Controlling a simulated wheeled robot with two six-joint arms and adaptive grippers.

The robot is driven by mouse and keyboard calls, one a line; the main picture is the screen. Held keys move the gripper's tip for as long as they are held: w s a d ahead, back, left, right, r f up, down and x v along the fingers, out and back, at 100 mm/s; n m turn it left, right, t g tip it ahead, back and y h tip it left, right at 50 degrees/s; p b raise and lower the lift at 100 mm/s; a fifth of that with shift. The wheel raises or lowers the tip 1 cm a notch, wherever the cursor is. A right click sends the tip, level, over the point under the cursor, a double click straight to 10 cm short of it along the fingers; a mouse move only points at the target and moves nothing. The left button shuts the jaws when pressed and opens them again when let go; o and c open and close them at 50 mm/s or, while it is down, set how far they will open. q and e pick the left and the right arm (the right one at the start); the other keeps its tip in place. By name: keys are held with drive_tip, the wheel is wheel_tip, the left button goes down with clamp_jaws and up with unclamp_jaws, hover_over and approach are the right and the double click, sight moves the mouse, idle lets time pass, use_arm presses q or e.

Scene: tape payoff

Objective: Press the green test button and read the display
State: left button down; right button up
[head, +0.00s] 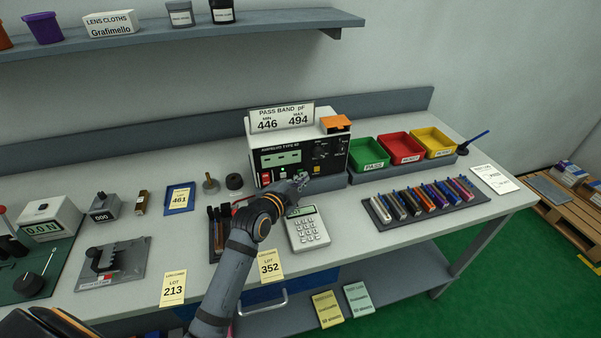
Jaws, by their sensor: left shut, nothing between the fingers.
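The test instrument (331,151) stands at the back middle of the bench. Its display (281,160) is a pale green panel; I cannot make out a reading on it. A sign on top (282,118) reads PASS BAND pF, MIN 446, MAX 494. My left gripper (301,179) is shut and empty, close in front of the lower part of the instrument's face. A red control shows to its left; the green test button is too small or hidden to tell apart. I cannot tell whether the gripper touches the panel. My right gripper is not in view.
A calculator (308,231) lies under and right of my left forearm. Green (367,154), red (402,148) and yellow (433,142) bins stand right of the instrument. A rack of coloured parts (424,201) lies in front of them. A shelf (180,37) hangs above the bench.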

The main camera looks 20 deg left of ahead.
use_arm(q)
drive_tip(key=shift+w+a, duration=0.2)
drive_tip(key=shift+w, duration=0.1)
idle(0.6)
drive_tip(key=shift+s+d, duration=0.45)
drive_tip(key=shift+s, duration=0.2)
drive_tip(key=shift+s+d+p, duration=0.3)
drive_tip(key=shift+s+d, duration=0.45)
drive_tip(key=shift+s, duration=0.3)
drive_tip(key=shift+s+d+p, duration=0.25)
drive_tip(key=shift+s+d, duration=0.45)
drive_tip(key=shift+s, duration=0.3)
